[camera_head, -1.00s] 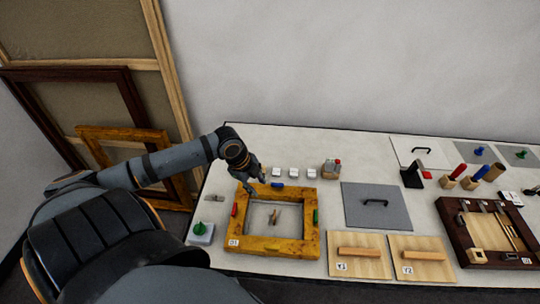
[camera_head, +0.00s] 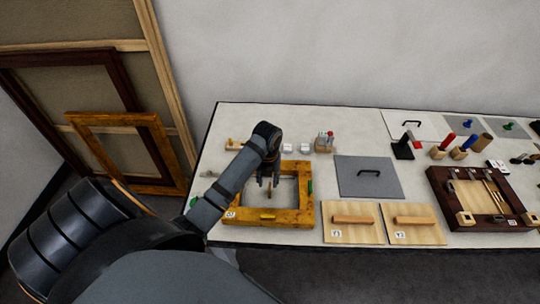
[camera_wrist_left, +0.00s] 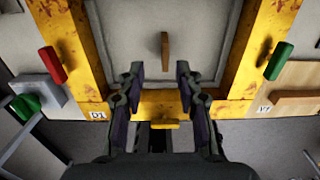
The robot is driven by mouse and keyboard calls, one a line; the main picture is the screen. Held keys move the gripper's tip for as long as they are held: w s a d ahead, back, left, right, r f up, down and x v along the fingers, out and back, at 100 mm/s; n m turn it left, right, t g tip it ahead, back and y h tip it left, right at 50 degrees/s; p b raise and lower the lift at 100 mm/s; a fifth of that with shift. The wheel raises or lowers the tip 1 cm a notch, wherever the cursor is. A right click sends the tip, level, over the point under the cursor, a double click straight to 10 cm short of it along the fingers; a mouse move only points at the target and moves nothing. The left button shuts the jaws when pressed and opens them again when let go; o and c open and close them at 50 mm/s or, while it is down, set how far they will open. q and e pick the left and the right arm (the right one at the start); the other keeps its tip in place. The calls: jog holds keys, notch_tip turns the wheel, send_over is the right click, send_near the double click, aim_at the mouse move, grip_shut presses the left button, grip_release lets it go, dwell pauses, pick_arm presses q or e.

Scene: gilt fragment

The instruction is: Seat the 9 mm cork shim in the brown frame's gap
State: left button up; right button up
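My left gripper (camera_head: 267,182) is over the opening of the gilt frame (camera_head: 290,216), with its fingers open. In the left wrist view, its two fingertips (camera_wrist_left: 160,72) are apart with nothing between them. Ahead of them is a small brown strip (camera_wrist_left: 165,50) on the pale panel inside the frame; it may be the cork shim, but no thickness marking is readable. In the head view, the strip (camera_head: 268,193) shows partly behind the fingers. The dark brown frame (camera_head: 446,214) lies at the right of the table; its gap is too small to make out. My right gripper is not in view.
Two wooden boards with handles (camera_head: 352,219) and a grey panel (camera_head: 368,187) lie between the frames. Colored-handled tools (camera_head: 468,146) stand behind the dark frame.

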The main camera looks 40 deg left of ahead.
aim_at(270, 186)
pick_arm(q)
jog(key=shift+w+d+f+p, duration=0.15)
jog(key=shift+f+p, duration=0.35)
jog(key=shift+f, duration=0.9)
jog(key=shift+w+d+f+p, duration=0.15)
jog(key=shift+f+p, duration=0.3)
jog(key=shift+f, duration=0.9)
jog(key=shift+a, duration=0.1)
jog(key=shift+c, duration=0.4)
grip_shut()
